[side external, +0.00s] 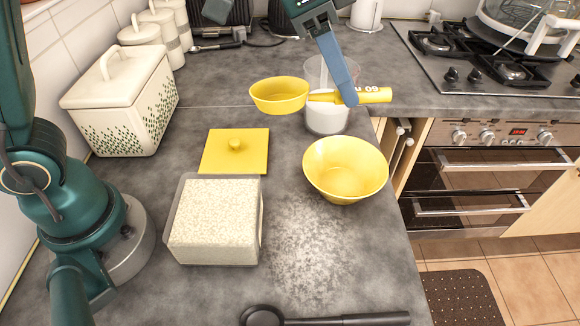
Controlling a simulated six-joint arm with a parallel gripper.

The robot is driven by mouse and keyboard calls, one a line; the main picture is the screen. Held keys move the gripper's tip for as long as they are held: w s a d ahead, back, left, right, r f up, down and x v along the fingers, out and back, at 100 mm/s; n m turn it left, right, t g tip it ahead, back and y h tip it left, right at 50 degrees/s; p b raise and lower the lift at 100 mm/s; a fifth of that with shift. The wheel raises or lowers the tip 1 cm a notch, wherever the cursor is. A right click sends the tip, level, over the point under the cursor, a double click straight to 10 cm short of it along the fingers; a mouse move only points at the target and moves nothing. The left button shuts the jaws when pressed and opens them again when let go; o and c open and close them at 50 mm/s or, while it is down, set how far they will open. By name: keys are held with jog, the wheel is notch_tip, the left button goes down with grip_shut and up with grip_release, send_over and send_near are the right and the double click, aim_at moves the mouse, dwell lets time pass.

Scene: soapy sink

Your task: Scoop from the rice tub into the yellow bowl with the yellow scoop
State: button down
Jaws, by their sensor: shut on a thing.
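My gripper (347,95) is shut on the handle of the yellow scoop (278,95) and holds it above the counter. The scoop's cup points left and its handle runs right; what lies inside the cup cannot be made out. The yellow bowl (345,169) stands upright on the counter, below and to the right of the scoop in the picture, and looks empty. The rice tub (214,221), a clear square tub full of white grains, stands at the lower left of the bowl, open. Its yellow lid (235,151) lies flat behind it.
A clear container with white contents (326,118) stands behind the bowl, partly hidden by my gripper and the scoop. Scattered white grains (312,250) lie between tub and front edge. A black ladle (325,318) lies in front. A white patterned bin (122,100) stands back left; a stove (480,60) is right.

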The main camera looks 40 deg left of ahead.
jog(key=shift+r, duration=0.55)
jog(key=shift+s+a+f+m, duration=0.25)
jog(key=shift+s+f+m, duration=0.25)
jog(key=shift+s, duration=0.05)
jog(key=shift+s+f+m+h, duration=0.55)
jog(key=shift+s+m+h, duration=0.15)
jog(key=shift+s+m, duration=0.4)
jog(key=r+m+g+y, duration=0.1)
jog(key=r+m+g, duration=0.1)
jog(key=m+g, duration=1.4)
send_over(189, 244)
jog(key=m+t, duration=0.3)
jog(key=shift+g, duration=0.4)
jog(key=shift+w+a+f, duration=0.15)
jog(key=shift+w+f, duration=0.2)
jog(key=shift+f, duration=2.2)
jog(key=shift+w+a+f, duration=0.2)
jog(key=shift+w+f, duration=0.1)
jog(key=shift+f, duration=2.25)
jog(key=shift+w+a+f, duration=0.15)
jog(key=shift+w+f, duration=0.2)
jog(key=shift+f, duration=2.2)
jog(key=shift+w+a+f, duration=0.1)
jog(key=shift+w, duration=0.15)
jog(key=s+d+r+t+y, duration=0.1)
jog(key=s+r+t+y, duration=0.1)
jog(key=r, duration=0.6)
jog(key=shift+s+d+r+t, duration=0.2)
jog(key=shift+s+t, duration=0.4)
jog(key=shift+t, duration=0.7)
